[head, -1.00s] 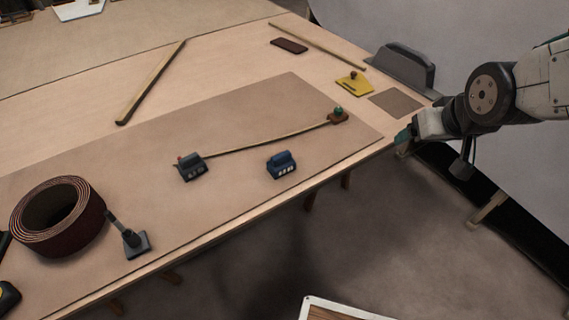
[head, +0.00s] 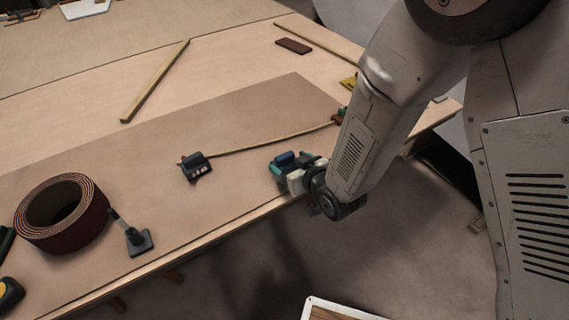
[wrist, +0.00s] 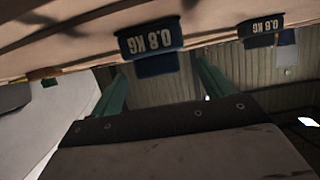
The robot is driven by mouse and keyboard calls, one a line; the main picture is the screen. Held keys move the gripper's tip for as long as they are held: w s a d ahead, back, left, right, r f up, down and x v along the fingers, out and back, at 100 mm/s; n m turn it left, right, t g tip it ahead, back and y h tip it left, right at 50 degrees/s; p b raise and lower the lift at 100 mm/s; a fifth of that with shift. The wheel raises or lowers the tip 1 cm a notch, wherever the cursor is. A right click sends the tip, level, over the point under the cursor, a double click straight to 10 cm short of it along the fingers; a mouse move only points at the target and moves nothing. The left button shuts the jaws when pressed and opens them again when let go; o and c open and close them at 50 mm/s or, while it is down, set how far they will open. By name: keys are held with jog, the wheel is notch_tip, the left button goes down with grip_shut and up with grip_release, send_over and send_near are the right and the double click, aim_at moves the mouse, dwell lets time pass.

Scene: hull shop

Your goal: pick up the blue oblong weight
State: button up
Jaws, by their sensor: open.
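The blue oblong weight (head: 286,159) rests on the brown mat near the table's front edge. My gripper (head: 294,169) is at its near right side, partly hiding it. In the wrist view the weight (wrist: 151,40), marked 0.8 KG, shows ahead between my two teal fingers. The fingers are open, one at each side of it in the picture. I cannot tell whether either finger touches it.
A dark weight (head: 196,168) sits to the left, at the end of a thin wooden strip (head: 262,141). A dark coil (head: 62,215) and a grey-handled tool (head: 138,240) lie farther left. My arm hides the table's right part.

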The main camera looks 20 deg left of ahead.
aim_at(283, 155)
jog(key=x, duration=0.5)
jog(key=shift+w+a+r, duration=0.15)
jog(key=shift+w+a, duration=0.15)
jog(key=shift+w, duration=0.1)
jog(key=c, duration=1.4)
